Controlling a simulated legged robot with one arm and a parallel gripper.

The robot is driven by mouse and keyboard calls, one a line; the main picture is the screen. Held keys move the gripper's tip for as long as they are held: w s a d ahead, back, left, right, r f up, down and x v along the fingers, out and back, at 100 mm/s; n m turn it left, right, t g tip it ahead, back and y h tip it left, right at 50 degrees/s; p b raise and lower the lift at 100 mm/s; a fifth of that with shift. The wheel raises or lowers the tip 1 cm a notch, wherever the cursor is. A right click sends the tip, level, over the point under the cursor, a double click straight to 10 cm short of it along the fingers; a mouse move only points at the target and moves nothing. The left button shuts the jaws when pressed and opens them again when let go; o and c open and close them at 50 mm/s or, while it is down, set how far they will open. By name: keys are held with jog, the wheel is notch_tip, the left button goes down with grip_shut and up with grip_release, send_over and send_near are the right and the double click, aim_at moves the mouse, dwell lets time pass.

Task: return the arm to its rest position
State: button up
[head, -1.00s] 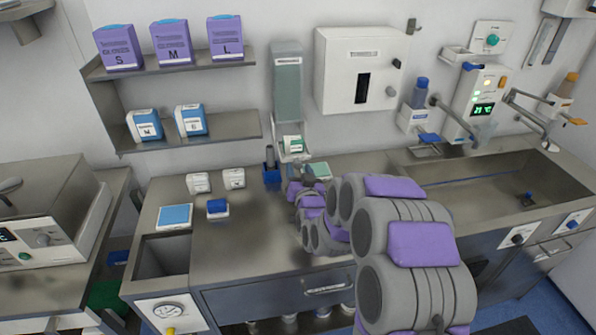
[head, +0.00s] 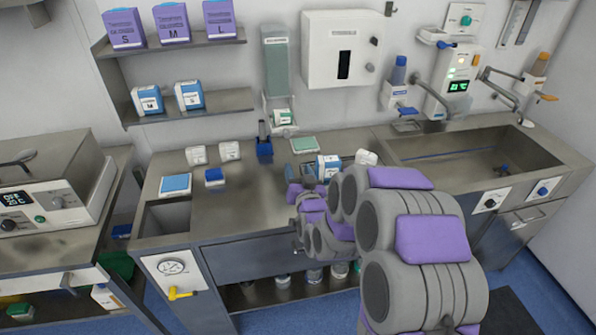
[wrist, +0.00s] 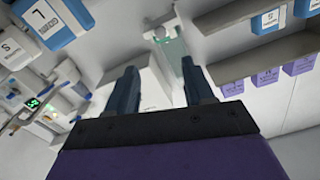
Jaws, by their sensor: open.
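My arm (head: 415,240), grey with purple pads, reaches from the lower right of the head view toward the counter. Its far end is folded low in front of the counter's middle. My gripper (wrist: 158,78) shows in the wrist view with its two dark fingers wide apart and nothing between them. It faces the wall at a tilt, with the tall dispenser (wrist: 172,45) beyond the fingers. In the head view the fingers are hard to make out.
The steel counter (head: 255,200) holds a blue-and-white box (head: 327,167) just behind my arm, a green-topped tray (head: 304,145) and small containers. A sink (head: 470,160) lies at right. Shelves (head: 190,105) and a white wall cabinet (head: 342,50) are behind. Blue floor shows in front.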

jog(key=shift+a, duration=0.1)
dwell(0.3)
jog(key=s+d+r+g+h, duration=0.1)
jog(key=s+d+g, duration=0.5)
jog(key=s, duration=1)
jog(key=s+d+r+g+h, duration=0.2)
jog(key=s+d+g, duration=0.4)
jog(key=s, duration=1)
jog(key=s+d+r+g+h, duration=0.1)
jog(key=s+d+g, duration=0.5)
jog(key=s, duration=1)
jog(key=shift+s+r+g+h, duration=0.4)
jog(key=shift+g+h, duration=0.1)
jog(key=shift+g, duration=0.1)
